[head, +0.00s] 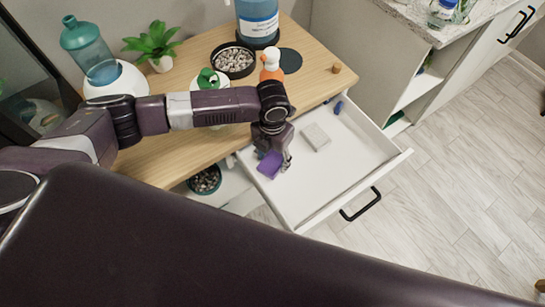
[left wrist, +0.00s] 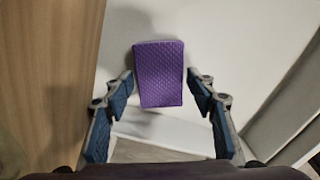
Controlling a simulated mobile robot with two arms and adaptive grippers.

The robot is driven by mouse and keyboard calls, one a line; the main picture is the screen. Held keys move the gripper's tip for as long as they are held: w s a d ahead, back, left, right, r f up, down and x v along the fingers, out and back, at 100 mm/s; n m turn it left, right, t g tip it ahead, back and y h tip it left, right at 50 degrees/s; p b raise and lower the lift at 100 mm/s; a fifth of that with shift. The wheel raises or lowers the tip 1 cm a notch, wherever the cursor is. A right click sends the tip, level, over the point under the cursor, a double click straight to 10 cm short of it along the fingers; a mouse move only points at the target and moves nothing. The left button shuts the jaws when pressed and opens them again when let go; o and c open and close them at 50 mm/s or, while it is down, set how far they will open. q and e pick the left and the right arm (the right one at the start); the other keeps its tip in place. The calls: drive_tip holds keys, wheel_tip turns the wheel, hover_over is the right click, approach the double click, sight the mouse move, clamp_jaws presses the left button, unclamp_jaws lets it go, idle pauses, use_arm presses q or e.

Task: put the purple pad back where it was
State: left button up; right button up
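The purple pad (head: 269,165) is at the left part of the open white drawer (head: 335,172), below my left gripper (head: 277,155). In the left wrist view the pad (left wrist: 158,73) shows its patterned top face, with a white surface behind it. My left gripper (left wrist: 160,88) is open, one finger on each side of the pad. A small gap shows between each fingertip and the pad. Whether the pad lies flat on the drawer floor is hard to tell. My right gripper is not in view.
The drawer also holds a pale grey block (head: 316,136) and a blue item (head: 339,106). The wooden tabletop (head: 190,150) overhangs beside it, bearing an orange bottle (head: 271,68), a pebble tray (head: 233,60) and a plant (head: 153,43). The drawer's right side is clear.

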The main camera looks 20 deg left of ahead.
sight(273, 162)
use_arm(q)
wheel_tip(273, 162, up, 12)
idle(0.6)
idle(0.5)
